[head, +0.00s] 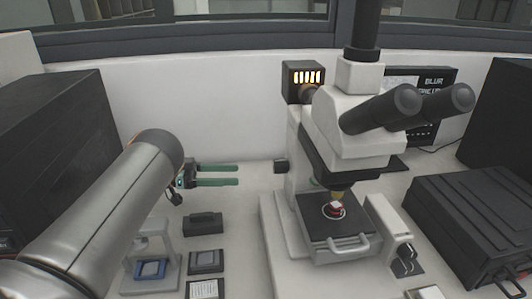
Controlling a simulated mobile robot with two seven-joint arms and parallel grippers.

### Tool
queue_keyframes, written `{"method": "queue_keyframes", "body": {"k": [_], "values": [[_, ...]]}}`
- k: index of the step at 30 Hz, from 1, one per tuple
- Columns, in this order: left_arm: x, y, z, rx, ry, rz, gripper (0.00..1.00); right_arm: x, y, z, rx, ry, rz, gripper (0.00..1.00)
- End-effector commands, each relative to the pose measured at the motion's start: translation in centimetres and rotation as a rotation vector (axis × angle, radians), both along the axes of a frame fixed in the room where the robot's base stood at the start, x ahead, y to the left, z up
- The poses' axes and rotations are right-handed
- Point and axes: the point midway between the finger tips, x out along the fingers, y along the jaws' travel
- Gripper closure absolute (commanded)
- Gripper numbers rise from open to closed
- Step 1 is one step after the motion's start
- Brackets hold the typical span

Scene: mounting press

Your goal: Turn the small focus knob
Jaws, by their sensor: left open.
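A white microscope (350,115) with black eyepieces stands right of centre. A small dark knob (281,166) sticks out from the left side of its stand, low on the column; I take it for the focus knob. My left gripper (238,175) reaches in from the left with its two green fingers apart and nothing between them. The fingers point at the knob, and a gap shows between the fingertips and the knob. A small red and white sample (336,209) sits on the black stage (330,233). My right gripper is not in view.
A dark box (205,223) and small dark trays (206,262) lie on the bench below my left gripper. A white stand with a blue piece (150,268) is at the lower left. A large black case (470,215) fills the right side. The bench between gripper and microscope is clear.

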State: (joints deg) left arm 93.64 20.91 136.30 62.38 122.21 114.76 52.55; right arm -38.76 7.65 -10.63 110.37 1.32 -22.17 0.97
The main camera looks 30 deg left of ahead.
Motion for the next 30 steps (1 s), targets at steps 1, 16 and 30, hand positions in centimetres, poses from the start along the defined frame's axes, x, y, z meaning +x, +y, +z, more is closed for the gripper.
{"method": "queue_keyframes", "body": {"k": [1,16,30], "values": [[0.0,0.1,0.7,-0.021,-0.02,0.008,0.24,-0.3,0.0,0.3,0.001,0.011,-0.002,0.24],[3.0,-4.1,0.7,-0.045,-0.043,0.011,0.24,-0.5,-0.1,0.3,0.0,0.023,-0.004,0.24],[6.6,-8.9,0.4,-0.043,-0.043,0.016,0.24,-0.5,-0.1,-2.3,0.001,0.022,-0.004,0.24]]}}
